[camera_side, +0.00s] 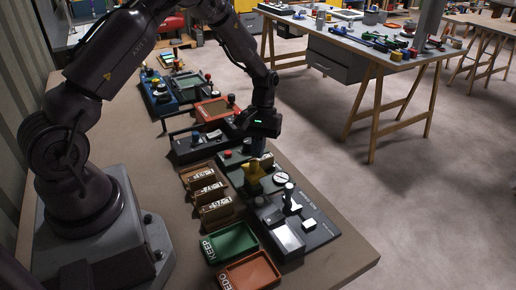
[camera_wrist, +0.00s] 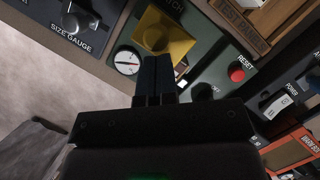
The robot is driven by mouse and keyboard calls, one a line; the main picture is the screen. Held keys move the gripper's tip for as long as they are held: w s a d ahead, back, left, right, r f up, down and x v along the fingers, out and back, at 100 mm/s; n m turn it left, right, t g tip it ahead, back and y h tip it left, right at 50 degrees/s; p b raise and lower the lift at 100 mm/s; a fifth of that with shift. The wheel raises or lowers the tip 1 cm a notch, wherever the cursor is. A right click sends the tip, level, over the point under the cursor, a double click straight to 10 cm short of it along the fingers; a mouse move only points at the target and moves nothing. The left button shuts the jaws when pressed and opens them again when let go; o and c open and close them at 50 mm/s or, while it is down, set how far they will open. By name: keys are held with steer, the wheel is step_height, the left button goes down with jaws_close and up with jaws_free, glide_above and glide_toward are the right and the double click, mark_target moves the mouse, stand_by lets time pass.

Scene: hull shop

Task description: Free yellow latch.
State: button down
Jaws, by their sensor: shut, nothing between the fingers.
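A white dial (camera_wrist: 126,62) sits left of the fingers. A red RESET button (camera_wrist: 236,75) is to the right.
A grey size gauge (camera_side: 318,231) with an upright post stands in front of the panel. Brown labelled boxes (camera_side: 209,194) line its left. A green KEEP tray (camera_side: 232,243) and a red REDO tray (camera_side: 250,275) are nearer. Other devices stand behind my gripper.

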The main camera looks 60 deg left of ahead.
steer(key=shift+d, duration=0.1)
steer(key=shift+s+d+f, duration=0.1)
steer(key=shift+s+d, duration=0.1)
steer(key=shift+d, duration=0.4)
steer(key=shift+s+d, duration=0.2)
steer(key=shift+d, duration=0.35)
steer(key=shift+w, duration=0.1)
